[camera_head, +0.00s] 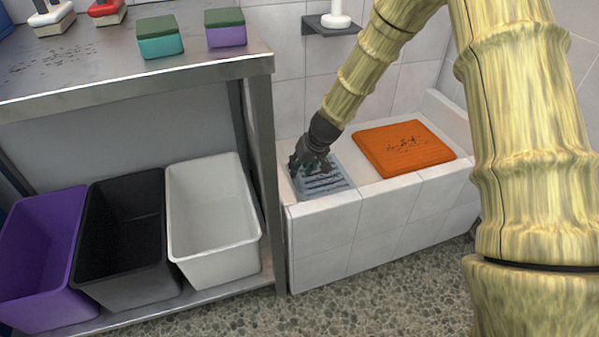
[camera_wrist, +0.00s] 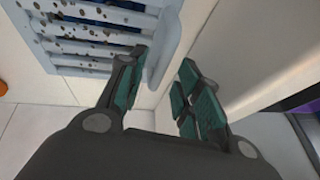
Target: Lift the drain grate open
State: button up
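The drain grate (camera_head: 327,183) is a blue-grey slotted plate lying on the white tiled ledge, left of an orange slab. It looks flat in the head view. In the wrist view the grate (camera_wrist: 85,48) is speckled with dark spots, with dark blue slots and a raised smooth lip (camera_wrist: 168,45) along its near edge. My gripper (camera_head: 306,163) is over the left part of the grate. In the wrist view my gripper (camera_wrist: 163,64) has its two teal-padded fingers apart. The lip lies between and just beyond the fingertips, close to the left finger; I cannot tell whether they touch.
The orange slab (camera_head: 405,148) with dark marks lies on the ledge (camera_head: 325,232). A steel table (camera_head: 110,75) stands left, with two-coloured blocks (camera_head: 160,37) on top. Purple (camera_head: 40,258), black (camera_head: 122,230) and white (camera_head: 213,218) bins stand below. A small wall shelf (camera_head: 332,25) is behind.

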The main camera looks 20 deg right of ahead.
jog(key=shift+w+a+f, duration=0.15)
jog(key=shift+w+f, duration=0.05)
jog(key=shift+f, duration=0.35)
jog(key=shift+c, duration=0.4)
grip_shut()
jog(key=shift+r, duration=0.1)
